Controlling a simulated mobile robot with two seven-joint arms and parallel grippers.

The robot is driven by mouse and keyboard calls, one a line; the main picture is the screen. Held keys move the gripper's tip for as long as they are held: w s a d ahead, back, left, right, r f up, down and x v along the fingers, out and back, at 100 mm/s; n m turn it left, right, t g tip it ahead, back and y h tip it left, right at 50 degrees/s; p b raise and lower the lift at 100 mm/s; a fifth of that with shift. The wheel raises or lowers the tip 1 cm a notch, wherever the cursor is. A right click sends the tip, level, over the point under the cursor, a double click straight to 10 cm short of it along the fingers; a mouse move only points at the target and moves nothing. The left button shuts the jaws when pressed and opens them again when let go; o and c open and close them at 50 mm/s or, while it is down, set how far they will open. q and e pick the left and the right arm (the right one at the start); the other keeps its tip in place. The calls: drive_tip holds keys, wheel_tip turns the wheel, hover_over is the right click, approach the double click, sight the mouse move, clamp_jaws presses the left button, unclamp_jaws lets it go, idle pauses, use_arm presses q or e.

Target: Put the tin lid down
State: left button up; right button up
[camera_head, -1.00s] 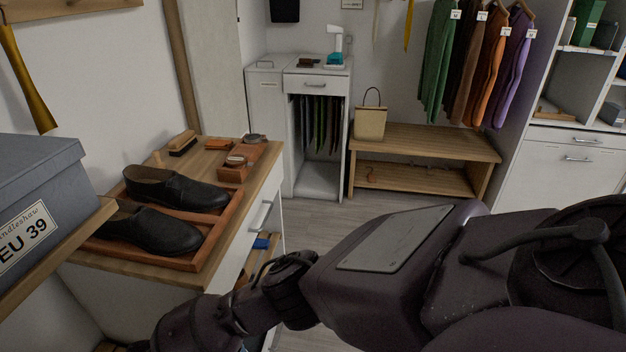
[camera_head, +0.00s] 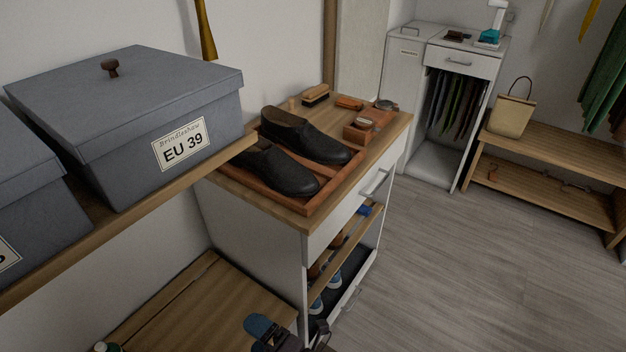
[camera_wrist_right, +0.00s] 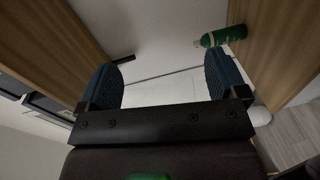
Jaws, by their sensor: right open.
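My right gripper (camera_wrist_right: 165,80) is open in the right wrist view, its two blue fingertips wide apart with nothing between them. In the head view only part of it shows at the bottom edge, with a blue fingertip (camera_head: 261,326) over the low wooden surface. A small round tin-like piece (camera_head: 386,105) lies at the back right of the cabinet top, and another round piece (camera_head: 363,122) sits on a small wooden box. I cannot tell which of these is the tin lid. My left gripper is not in view.
Black shoes (camera_head: 305,136) stand in a wooden tray on the cabinet. A grey EU 39 box (camera_head: 125,120) sits on a shelf at left. A low wooden surface (camera_head: 190,310) lies below. A green bottle (camera_wrist_right: 222,37) shows in the right wrist view. The floor at right is clear.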

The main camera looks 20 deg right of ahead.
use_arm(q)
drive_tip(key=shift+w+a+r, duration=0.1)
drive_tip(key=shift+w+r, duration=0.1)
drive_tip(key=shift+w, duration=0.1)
use_arm(e)
drive_tip(key=s+d+f+m+g+h, duration=0.1)
drive_tip(key=s+d+m+h, duration=0.4)
drive_tip(key=d+m, duration=0.6)
drive_tip(key=s+d+f+m+g+h, duration=0.2)
drive_tip(key=s+d+m+h, duration=0.3)
drive_tip(key=s+d+m, duration=0.4)
drive_tip(key=d+m, duration=0.3)
drive_tip(key=d, duration=0.3)
drive_tip(key=shift+s+d+f+h, duration=0.15)
drive_tip(key=shift+s+d+h, duration=0.1)
drive_tip(key=shift+s+h, duration=0.05)
use_arm(q)
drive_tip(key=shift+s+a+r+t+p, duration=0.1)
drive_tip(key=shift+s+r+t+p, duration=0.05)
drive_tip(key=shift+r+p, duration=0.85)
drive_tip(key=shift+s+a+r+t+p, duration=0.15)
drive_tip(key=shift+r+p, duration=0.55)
drive_tip(key=shift+p, duration=0.55)
use_arm(e)
drive_tip(key=shift+s+d+r, duration=0.15)
drive_tip(key=shift+r, duration=1.55)
